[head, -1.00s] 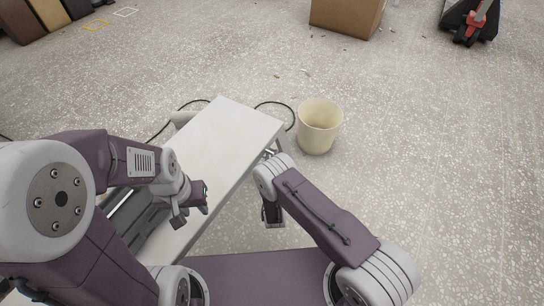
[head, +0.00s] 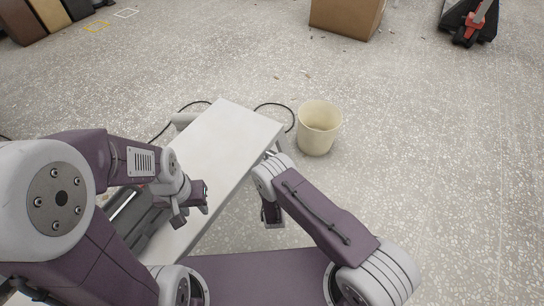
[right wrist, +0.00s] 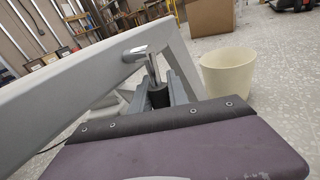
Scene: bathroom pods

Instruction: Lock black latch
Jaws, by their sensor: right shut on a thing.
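In the right wrist view, the black latch (right wrist: 159,97) is a dark grip on a bright metal stem below a grey beam. The stem bends at the top into a short metal arm set in the beam. My right gripper (right wrist: 168,90) is shut on the black latch, with grey fingers at both sides of it. In the head view, the right gripper is mostly hidden behind its own arm near the white panel's right edge. My left gripper (head: 191,213) hangs over the near left part of the white panel, fingers apart, with nothing seen between them.
The white panel (head: 215,145) lies slanted across the middle left. A cream bucket (head: 318,130) stands on the floor just right of its far corner. A black cable (head: 276,104) curves behind the panel. A cardboard box (head: 346,18) is farther back.

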